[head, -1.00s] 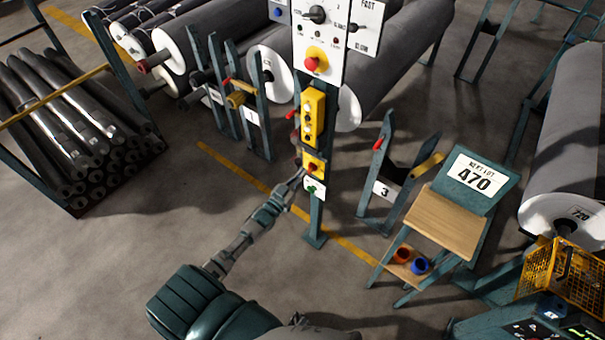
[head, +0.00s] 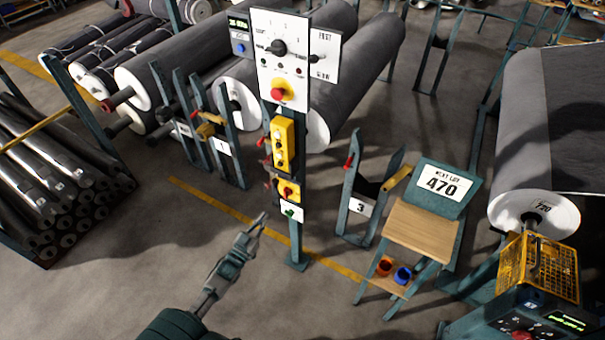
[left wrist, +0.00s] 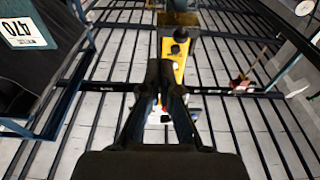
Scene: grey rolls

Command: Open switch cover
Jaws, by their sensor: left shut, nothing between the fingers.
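A post carries a white control panel (head: 283,55), a yellow button box (head: 283,143), a small yellow switch box (head: 288,190) with a red knob, and a white plate (head: 291,211) with a green mark. I cannot tell which part is the switch cover or how it stands. My left gripper (head: 259,219) is shut and empty, left of and below the small switch box, apart from it in the head view. In the left wrist view its fingers (left wrist: 161,64) overlap a yellow box (left wrist: 179,58) with dark knobs; contact is unclear. My right gripper is not in view.
A wooden-topped stand (head: 423,232) with a "470" sign is right of the post. A yellow basket (head: 541,267) is at the lower right. Large grey rolls (head: 345,85) are behind, and a rack of dark rolls (head: 55,190) is at left. The floor at lower left is clear.

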